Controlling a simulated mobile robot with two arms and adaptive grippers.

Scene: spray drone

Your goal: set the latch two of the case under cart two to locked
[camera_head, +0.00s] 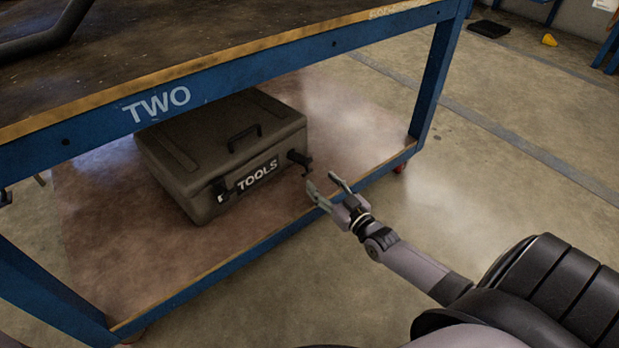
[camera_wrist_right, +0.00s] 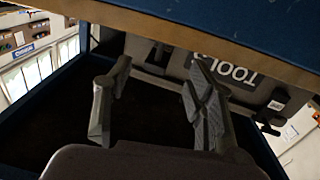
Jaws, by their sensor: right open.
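The dark grey-green case (camera_head: 190,140), marked TOOLS, lies flat on the lower shelf of cart two (camera_head: 210,90). Its front has a dark latch left of the lettering (camera_head: 222,189) and another at the right end (camera_head: 299,160); the right one sticks out from the front. In the right wrist view the case (camera_wrist_right: 230,90) appears upside down beyond the open fingers (camera_wrist_right: 160,70). My left gripper is out of view.
The cart's blue top rail and wooden edge overhang the case. A blue leg (camera_head: 436,80) stands at the right, and the shelf's front edge (camera_head: 250,252) runs below the gripper. Open concrete floor (camera_head: 490,180) lies to the right. A black handle (camera_head: 244,137) is on the lid.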

